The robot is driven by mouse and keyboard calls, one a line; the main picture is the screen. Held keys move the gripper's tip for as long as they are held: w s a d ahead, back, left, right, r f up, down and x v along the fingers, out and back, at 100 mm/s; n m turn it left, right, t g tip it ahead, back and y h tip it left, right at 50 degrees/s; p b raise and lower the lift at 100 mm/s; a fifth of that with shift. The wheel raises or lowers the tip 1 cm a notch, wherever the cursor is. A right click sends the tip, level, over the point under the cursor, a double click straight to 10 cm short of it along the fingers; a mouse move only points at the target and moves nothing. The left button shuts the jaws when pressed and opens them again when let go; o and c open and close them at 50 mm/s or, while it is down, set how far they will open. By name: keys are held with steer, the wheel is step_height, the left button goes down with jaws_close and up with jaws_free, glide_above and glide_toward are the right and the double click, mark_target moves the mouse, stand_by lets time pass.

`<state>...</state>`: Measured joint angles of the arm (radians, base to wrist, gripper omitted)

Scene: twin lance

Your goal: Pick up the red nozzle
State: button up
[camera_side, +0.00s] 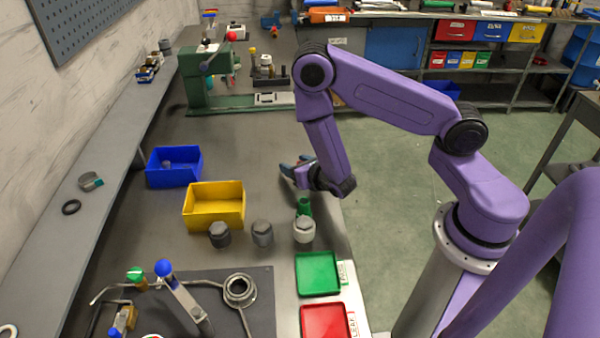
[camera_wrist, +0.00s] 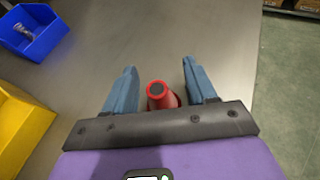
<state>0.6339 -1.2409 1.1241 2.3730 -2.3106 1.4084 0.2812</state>
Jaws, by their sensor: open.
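The red nozzle (camera_wrist: 159,93) shows in the wrist view as a short red piece with a dark round top. It sits between the two blue fingers of my gripper (camera_wrist: 159,70), with a gap on each side. My gripper is open and holds nothing. In the side view my gripper (camera_side: 295,167) is low over the right part of the bench, pointing left. The red nozzle cannot be made out in the side view. The lower part of the nozzle is hidden by the gripper body in the wrist view.
A green nozzle (camera_side: 304,207) stands close to my wrist. Dark caps (camera_side: 262,233) and a pale one (camera_side: 304,230) stand in a row. Yellow (camera_side: 213,208) and blue (camera_side: 174,167) bins lie left. Green (camera_side: 317,273) and red (camera_side: 326,322) trays lie in front.

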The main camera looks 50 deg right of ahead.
steer(key=c, duration=1)
steer(key=shift+r, duration=0.15)
steer(key=r, duration=0.7)
steer(key=a+r, duration=0.1)
steer(key=r, duration=0.6)
steer(key=s+r, duration=0.1)
steer(key=r, duration=0.6)
steer(key=shift+a+r, duration=0.1)
steer(key=shift+a, duration=0.25)
